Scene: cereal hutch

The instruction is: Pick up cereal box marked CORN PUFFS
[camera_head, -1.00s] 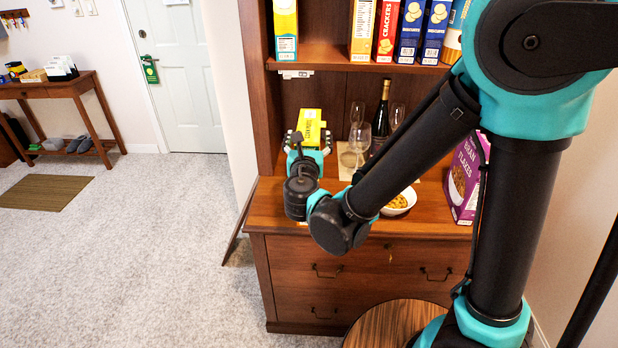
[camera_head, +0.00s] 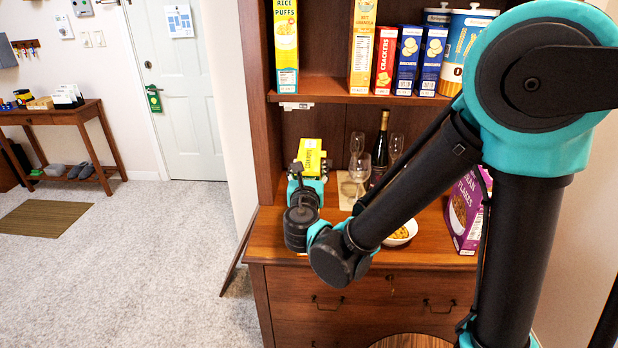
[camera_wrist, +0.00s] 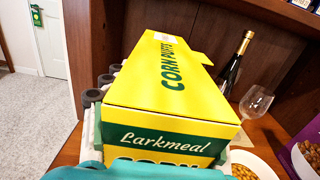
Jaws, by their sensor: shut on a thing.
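The yellow CORN PUFFS box (camera_wrist: 170,85) fills the middle of the wrist view, with its lettering on the upper face and a green "Larkmeal" band on the near end. In the head view the box (camera_head: 310,152) is at the left of the hutch counter. My gripper (camera_head: 308,180) is shut on it; grey finger pads show along the box's left side in the wrist view. The right-hand finger is mostly hidden. Whether the box touches the counter is hidden.
A wine bottle (camera_head: 380,148), stemmed glasses (camera_head: 359,165), a bowl of cereal (camera_head: 400,234) and a purple BRAN FLAKES box (camera_head: 466,212) stand to the right on the counter. A shelf (camera_head: 340,88) with several boxes is above. The hutch's side wall (camera_head: 258,100) is close on the left.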

